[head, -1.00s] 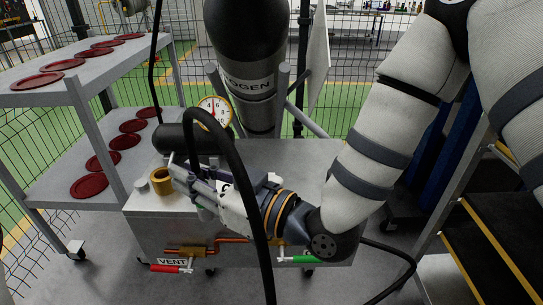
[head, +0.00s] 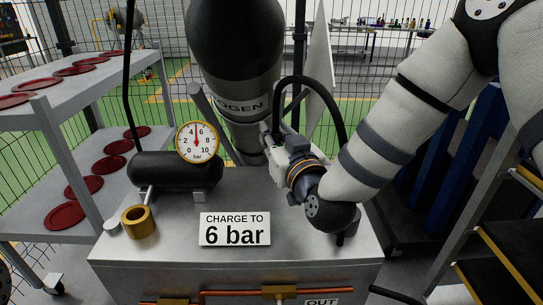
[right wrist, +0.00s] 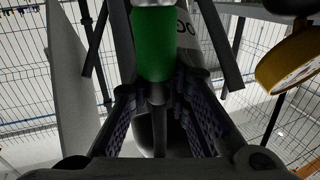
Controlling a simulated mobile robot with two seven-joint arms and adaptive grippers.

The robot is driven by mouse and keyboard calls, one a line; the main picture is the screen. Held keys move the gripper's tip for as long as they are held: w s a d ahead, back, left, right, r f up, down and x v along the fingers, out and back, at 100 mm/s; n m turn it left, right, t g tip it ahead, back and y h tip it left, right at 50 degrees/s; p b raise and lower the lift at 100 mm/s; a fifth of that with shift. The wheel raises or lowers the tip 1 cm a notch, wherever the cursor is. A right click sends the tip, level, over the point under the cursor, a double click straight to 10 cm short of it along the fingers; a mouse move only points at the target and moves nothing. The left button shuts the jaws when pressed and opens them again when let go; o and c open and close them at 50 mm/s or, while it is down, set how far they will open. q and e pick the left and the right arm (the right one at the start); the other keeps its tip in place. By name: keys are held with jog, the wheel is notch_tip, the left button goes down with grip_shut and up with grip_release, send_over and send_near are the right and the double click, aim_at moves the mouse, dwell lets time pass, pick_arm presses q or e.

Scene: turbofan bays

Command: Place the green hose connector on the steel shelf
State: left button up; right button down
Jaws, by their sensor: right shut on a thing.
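The green hose connector (right wrist: 154,45) shows in the right wrist view as a green cylinder just beyond my right gripper's fingers (right wrist: 156,95), which are shut on its narrower grey end. In the head view my right gripper (head: 270,138) is above the back of the metal cabinet, in front of the dark cylinder. The connector is mostly hidden there, and a black hose (head: 318,85) arches from it. The grey steel shelf (head: 62,91) stands at the left with two visible tiers bearing red discs. My left gripper is not in view.
The cabinet top (head: 325,215) carries a brass fitting (head: 138,221), a black tank (head: 177,175) with a gauge (head: 197,142), and a "CHARGE TO 6 bar" sign (head: 235,229). The large cylinder (head: 237,50) stands behind. Yellow-edged steps (head: 500,255) are at the right.

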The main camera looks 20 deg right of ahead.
jog(key=f, duration=0.1)
jog(key=w+f, duration=0.1)
jog(key=f, duration=0.1)
jog(key=f+b, duration=0.1)
jog(key=shift+w+d+f, duration=0.25)
jog(key=shift+w+f, duration=0.05)
jog(key=shift+f, duration=0.1)
jog(key=shift+r, duration=0.15)
jog(key=c, duration=1.5)
grip_release()
jog(key=shift+f, duration=0.2)
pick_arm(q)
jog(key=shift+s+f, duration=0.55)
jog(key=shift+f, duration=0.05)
